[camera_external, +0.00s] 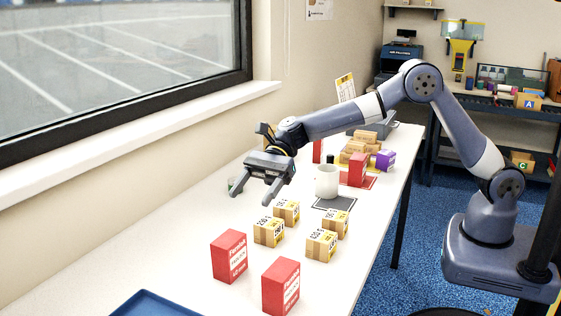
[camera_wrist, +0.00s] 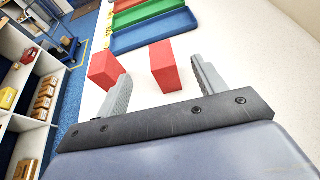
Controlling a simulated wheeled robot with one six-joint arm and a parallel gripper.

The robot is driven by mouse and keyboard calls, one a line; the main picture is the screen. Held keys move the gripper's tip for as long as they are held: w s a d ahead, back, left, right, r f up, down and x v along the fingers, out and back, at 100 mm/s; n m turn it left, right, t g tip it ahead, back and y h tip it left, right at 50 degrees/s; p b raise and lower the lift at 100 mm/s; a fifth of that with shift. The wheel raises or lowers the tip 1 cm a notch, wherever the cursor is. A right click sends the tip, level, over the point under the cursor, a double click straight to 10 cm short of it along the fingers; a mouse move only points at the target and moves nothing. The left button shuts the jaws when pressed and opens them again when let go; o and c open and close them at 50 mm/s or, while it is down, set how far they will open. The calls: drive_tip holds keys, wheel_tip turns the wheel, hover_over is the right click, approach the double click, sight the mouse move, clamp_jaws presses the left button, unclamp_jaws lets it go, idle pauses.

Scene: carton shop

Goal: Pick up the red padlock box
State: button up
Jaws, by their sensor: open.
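Two red boxes with white lettering stand upright on the white table in the front of the external view: a left one (camera_external: 229,257) and a right one (camera_external: 281,287). The print is too small to read surely. My gripper (camera_external: 251,198) is open and empty above the table, farther back than both. In the wrist view, one red box (camera_wrist: 164,67) shows between the fingers of my gripper (camera_wrist: 160,70), some way beyond them. The other red box (camera_wrist: 103,70) is partly hidden behind the left finger. Another red box (camera_external: 358,169) stands farther back.
Several small tan cartons (camera_external: 269,232) stand behind the front red boxes. A white mug (camera_external: 326,181) stands on a dark mat (camera_external: 334,202). A blue tray (camera_external: 160,305) lies at the front; green and red trays show beyond it in the wrist view. The window wall borders the table's left.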

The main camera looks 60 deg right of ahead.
sight(237, 231)
drive_tip(key=a+f, duration=0.2)
drive_tip(key=a, duration=0.1)
drive_tip(key=a+f+p, duration=0.1)
drive_tip(key=a+f, duration=0.1)
drive_tip(key=a, duration=0.1)
drive_tip(key=a+f, duration=0.3)
drive_tip(key=a, duration=0.1)
drive_tip(key=shift+p, duration=0.35)
drive_tip(key=shift+d, duration=0.1)
